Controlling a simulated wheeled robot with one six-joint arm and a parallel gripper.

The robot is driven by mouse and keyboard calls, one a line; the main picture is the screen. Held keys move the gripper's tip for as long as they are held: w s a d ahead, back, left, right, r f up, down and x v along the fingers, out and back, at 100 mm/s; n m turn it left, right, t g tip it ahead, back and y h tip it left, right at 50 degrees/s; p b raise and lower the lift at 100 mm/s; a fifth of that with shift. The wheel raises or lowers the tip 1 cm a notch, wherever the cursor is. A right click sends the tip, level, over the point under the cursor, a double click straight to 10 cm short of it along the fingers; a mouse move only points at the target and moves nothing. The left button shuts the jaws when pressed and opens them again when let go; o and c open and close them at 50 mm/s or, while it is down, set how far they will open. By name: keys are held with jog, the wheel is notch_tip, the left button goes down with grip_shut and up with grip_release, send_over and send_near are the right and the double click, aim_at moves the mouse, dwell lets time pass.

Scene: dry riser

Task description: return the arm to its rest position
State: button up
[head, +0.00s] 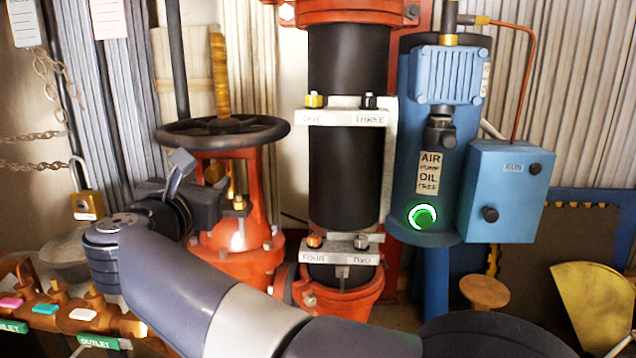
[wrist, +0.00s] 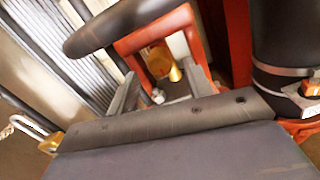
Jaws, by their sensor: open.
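My arm reaches from the lower right to the left across the front of the head view. My gripper (head: 222,188) is in front of the orange valve body (head: 238,228), below the black handwheel (head: 222,131). In the wrist view my gripper (wrist: 162,75) shows two fingers spread apart, with nothing held between them. The orange valve yoke (wrist: 150,35) and a brass stem part (wrist: 160,65) are seen beyond the gap. I cannot tell whether a finger touches the valve.
A black riser pipe (head: 346,180) with clamps stands right of the valve. A blue air pump (head: 425,200) with a lit green button and a blue box (head: 505,190) are further right. A brass padlock (head: 88,204) hangs at left, above a copper manifold (head: 60,305).

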aim_at(211, 177)
jog(key=w, duration=0.3)
jog(key=shift+w+d+f+b, duration=0.1)
jog(key=shift+w+d+b, duration=0.1)
jog(key=shift+w+b, duration=0.15)
jog(key=shift+s+a+r+n+p, duration=0.1)
jog(key=shift+s+r+n+p, duration=0.2)
jog(key=shift+n+p, duration=0.45)
jog(key=n+p, duration=0.2)
jog(key=n, duration=0.2)
jog(key=shift+r, duration=0.1)
jog(key=n+p, duration=0.5)
jog(key=n, duration=0.2)
jog(key=n+p, duration=0.5)
jog(key=n, duration=0.1)
jog(key=n+p, duration=0.2)
jog(key=n, duration=0.2)
jog(key=shift+f+n+p, duration=0.25)
jog(key=shift+n+p, duration=0.4)
jog(key=shift+n, duration=0.2)
